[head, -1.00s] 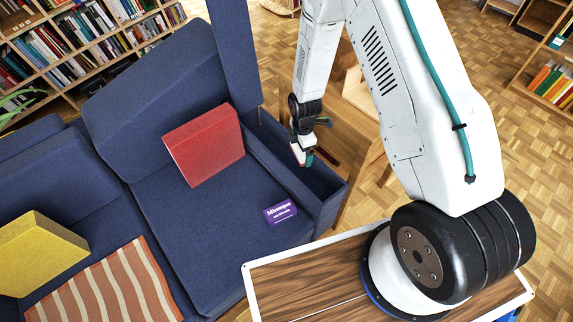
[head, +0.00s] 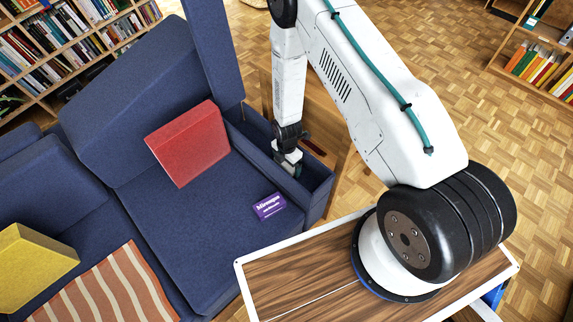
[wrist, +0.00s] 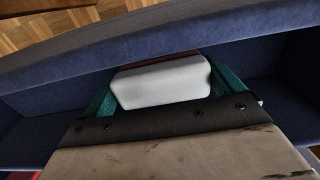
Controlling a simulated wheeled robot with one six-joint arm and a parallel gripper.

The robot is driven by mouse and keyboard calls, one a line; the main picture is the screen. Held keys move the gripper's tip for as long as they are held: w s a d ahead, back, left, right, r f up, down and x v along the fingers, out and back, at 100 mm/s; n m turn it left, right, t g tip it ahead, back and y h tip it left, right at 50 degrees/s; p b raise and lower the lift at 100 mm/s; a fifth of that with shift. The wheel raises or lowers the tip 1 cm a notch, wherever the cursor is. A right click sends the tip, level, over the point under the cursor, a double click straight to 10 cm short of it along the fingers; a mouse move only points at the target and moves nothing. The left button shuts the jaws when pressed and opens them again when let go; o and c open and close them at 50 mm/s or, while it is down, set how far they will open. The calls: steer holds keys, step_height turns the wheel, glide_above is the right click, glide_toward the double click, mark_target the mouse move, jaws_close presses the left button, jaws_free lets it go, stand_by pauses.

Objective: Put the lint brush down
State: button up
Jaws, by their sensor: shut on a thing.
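My gripper (head: 296,170) points down into the open storage box in the sofa's armrest (head: 318,188). In the wrist view, its teal fingers (wrist: 162,88) are shut on the lint brush (wrist: 160,83), a white rounded block with a thin dark red strip along its far edge. The brush lies level across the jaws, between the blue walls of the box (wrist: 260,40). The head view hides most of the brush behind the gripper and box wall. I cannot tell whether it touches the bottom.
A red cushion (head: 188,143) and a purple box (head: 269,206) lie on the blue sofa seat (head: 190,222) beside the armrest. The raised armrest lid (head: 214,45) stands behind the gripper. A yellow cushion (head: 35,255) and striped blanket (head: 110,290) lie at left.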

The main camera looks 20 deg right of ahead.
steer(key=shift+f, duration=0.55)
steer(key=o, duration=0.7)
